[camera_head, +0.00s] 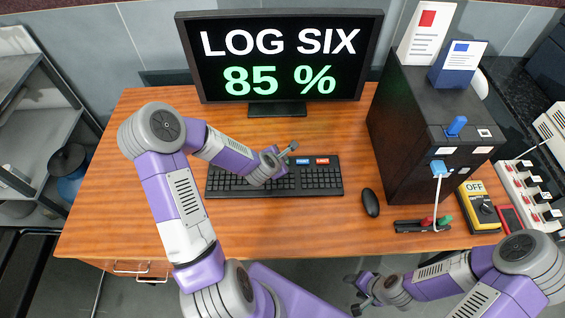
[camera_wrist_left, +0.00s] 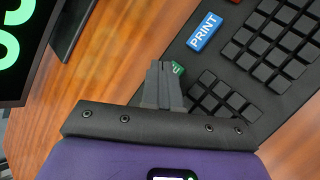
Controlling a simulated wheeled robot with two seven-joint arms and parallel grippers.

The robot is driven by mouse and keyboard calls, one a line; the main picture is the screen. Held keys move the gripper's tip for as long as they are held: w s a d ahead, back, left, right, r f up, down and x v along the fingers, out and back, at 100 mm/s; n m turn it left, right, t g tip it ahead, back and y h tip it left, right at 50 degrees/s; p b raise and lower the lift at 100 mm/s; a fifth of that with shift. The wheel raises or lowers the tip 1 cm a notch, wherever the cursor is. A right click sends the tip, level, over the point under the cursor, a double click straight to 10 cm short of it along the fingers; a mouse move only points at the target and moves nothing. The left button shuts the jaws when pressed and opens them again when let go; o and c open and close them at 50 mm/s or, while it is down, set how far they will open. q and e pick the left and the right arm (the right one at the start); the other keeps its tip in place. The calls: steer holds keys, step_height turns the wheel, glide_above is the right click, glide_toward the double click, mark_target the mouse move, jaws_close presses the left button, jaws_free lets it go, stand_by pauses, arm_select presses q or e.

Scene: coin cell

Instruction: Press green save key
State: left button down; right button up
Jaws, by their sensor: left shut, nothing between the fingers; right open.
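The black keyboard (camera_head: 222,184) lies on the wooden desk below the monitor. The green key (camera_wrist_left: 178,68) shows in the left wrist view at the tips of my left gripper (camera_wrist_left: 160,66), partly hidden by the fingers. I cannot tell whether the fingertips touch it. In the head view my left gripper (camera_head: 291,149) is shut and empty over the keyboard's back edge, covering most of the green key. The blue PRINT key (camera_wrist_left: 203,31) is beside it, and a red key (camera_head: 322,161) is further right. My right gripper (camera_head: 354,295) is open and empty, in front of the desk.
The monitor (camera_head: 281,85) reads "LOG SIX 85 %". A black mouse (camera_head: 370,203) lies right of the keyboard. A black cabinet (camera_head: 402,130) stands on the right, with a yellow meter (camera_head: 482,212) near it. The desk's left part (camera_head: 110,200) is clear.

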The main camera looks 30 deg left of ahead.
arm_select(q)
steer(key=shift+f+b, duration=0.35)
stand_by(0.7)
steer(key=shift+r, duration=0.15)
steer(key=shift+r+p, duration=0.55)
steer(key=shift+r, duration=0.1)
steer(key=shift+r+p, duration=1.85)
steer(key=shift+r, duration=0.65)
